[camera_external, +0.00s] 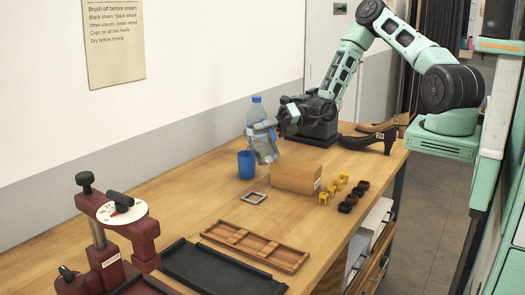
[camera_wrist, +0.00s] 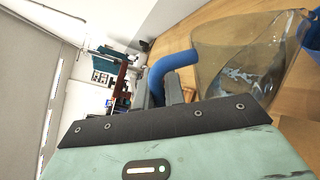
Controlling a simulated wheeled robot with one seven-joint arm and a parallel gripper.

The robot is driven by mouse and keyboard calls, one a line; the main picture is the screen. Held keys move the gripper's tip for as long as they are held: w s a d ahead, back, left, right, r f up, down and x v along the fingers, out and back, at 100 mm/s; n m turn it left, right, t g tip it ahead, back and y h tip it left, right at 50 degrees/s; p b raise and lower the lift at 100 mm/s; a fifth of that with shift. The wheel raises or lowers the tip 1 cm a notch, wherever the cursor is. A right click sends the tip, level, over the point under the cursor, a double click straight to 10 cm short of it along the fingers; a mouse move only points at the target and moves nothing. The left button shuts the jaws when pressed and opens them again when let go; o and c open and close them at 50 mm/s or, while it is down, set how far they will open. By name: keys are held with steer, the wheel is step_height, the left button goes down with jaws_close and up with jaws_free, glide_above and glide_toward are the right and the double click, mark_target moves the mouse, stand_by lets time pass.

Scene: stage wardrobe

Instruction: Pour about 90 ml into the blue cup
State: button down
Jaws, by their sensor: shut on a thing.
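The liquid level is not clear, nor whether the bottle's base touches the table. The blue cup (camera_external: 247,164) stands upright on the table just left of and in front of the bottle. A blue edge shows at the right of the wrist view.
A small grey frame (camera_external: 254,197) lies in front. Dark shoes (camera_external: 378,140) are at the back right. A wooden tray (camera_external: 254,249), black tray and red press fill the near side.

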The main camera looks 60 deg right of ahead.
steer(key=shift+s+a+f+n, duration=0.15)
steer(key=shift+s+n, duration=0.15)
steer(key=shift+n, duration=0.2)
steer(key=shift+s+a+f+n+t+b, duration=0.25)
steer(key=shift+s+n+t+b, duration=0.15)
steer(key=shift+s+n+b, duration=0.15)
steer(key=shift+s+a+n+b, duration=0.3)
steer(key=shift+s+n+b, duration=0.15)
steer(key=shift+s+n, duration=0.1)
stand_by(0.4)
steer(key=s+f+n+b, duration=0.1)
steer(key=n+b, duration=0.1)
steer(key=s+a+f+n+b, duration=0.1)
steer(key=s+b, duration=0.1)
steer(key=s+a+f+n+t+b, duration=0.1)
steer(key=n+b, duration=0.1)
steer(key=b, duration=0.1)
steer(key=shift+s+a+f+n+y, duration=0.1)
steer(key=shift+s+n+y, duration=0.2)
steer(key=shift+y, duration=0.1)
